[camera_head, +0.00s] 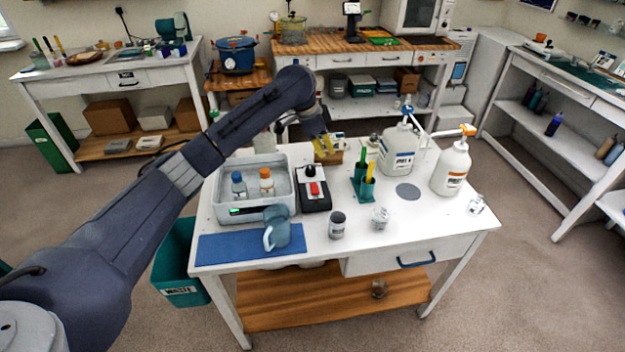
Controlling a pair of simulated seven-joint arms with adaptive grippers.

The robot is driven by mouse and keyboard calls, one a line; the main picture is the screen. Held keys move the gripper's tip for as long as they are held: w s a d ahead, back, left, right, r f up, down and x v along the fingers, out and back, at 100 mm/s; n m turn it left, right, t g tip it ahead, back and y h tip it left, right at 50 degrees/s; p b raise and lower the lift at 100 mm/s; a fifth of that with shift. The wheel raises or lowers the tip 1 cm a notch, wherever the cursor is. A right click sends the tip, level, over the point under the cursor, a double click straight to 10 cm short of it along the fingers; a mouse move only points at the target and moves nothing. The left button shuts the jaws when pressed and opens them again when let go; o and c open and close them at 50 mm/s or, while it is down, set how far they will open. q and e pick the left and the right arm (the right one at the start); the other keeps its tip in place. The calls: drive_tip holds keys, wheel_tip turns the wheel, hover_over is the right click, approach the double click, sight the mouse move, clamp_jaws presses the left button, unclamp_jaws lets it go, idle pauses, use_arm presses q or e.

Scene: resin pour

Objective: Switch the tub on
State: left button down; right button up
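The tub (283,206) is a grey-white open box at the left of the white table. A small green light or display (236,211) shows on its front wall. My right gripper is not in view.
A black device with a red switch (315,188) stands right of the tub. A blue-grey pitcher (277,229) is on the blue mat (225,247) in front.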

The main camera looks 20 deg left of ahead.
use_arm(q)
drive_tip(key=shift+g, duration=0.5)
drive_tip(key=a, duration=0.1)
drive_tip(key=s+a, duration=0.1)
drive_tip(key=a, duration=0.2)
drive_tip(key=shift+s+a+r, duration=0.1)
drive_tip(key=shift+s+a, duration=0.25)
hover_over(320, 187)
drive_tip(key=f, duration=1.1)
drive_tip(key=shift+s+a+f, duration=0.25)
drive_tip(key=shift+s+a, duration=0.15)
drive_tip(key=shift+w+f, duration=0.15)
drive_tip(key=shift+f, duration=0.85)
drive_tip(key=shift+a+f, duration=0.1)
